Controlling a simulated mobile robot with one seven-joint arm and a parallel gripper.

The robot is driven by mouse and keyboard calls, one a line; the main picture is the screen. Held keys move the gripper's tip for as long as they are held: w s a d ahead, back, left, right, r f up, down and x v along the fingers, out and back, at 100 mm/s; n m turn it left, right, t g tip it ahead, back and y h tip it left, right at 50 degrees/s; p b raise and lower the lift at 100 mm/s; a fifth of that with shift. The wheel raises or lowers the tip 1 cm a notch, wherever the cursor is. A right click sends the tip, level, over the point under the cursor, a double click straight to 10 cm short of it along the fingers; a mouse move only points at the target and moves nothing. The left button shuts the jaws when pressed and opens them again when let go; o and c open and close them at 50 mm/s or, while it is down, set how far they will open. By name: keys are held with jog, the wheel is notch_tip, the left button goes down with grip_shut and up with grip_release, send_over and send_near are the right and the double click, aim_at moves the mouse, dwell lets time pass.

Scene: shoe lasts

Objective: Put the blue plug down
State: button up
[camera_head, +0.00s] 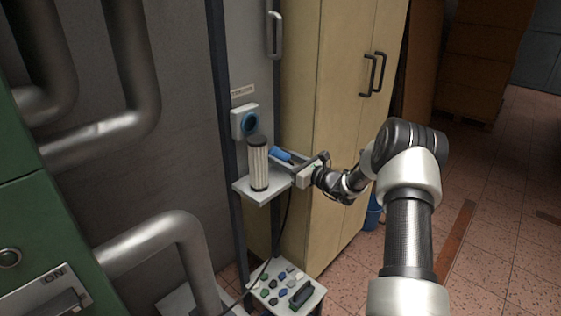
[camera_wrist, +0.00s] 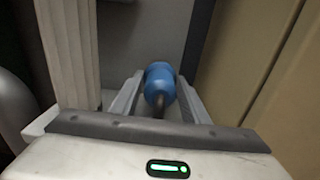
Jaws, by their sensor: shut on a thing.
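The blue plug (camera_head: 280,154) is held at the tips of my gripper (camera_head: 283,158), just above or at the level of a small grey wall shelf (camera_head: 262,193). In the wrist view the blue plug (camera_wrist: 159,84) sits between the two fingers of my gripper (camera_wrist: 157,92), with its dark cord end toward me. I cannot tell whether the plug touches the shelf.
A pale ribbed cylinder (camera_head: 258,165) with a dark cap stands on the shelf, close left of my gripper; it also shows in the wrist view (camera_wrist: 70,50). A beige cabinet (camera_head: 325,110) stands close on the right.

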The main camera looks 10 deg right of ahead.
jog(key=shift+w+a+f, duration=0.1)
jog(key=shift+w+f, duration=0.05)
jog(key=shift+f, duration=0.1)
jog(key=shift+f+b, duration=0.5)
jog(key=shift+f, duration=0.05)
jog(key=o, duration=1.4)
jog(key=shift+r, duration=0.1)
jog(key=shift+r+p, duration=0.75)
jog(key=shift+p, duration=0.1)
jog(key=p+v, duration=0.1)
jog(key=v, duration=1.1)
jog(key=shift+f, duration=0.2)
jog(key=shift+a, duration=0.1)
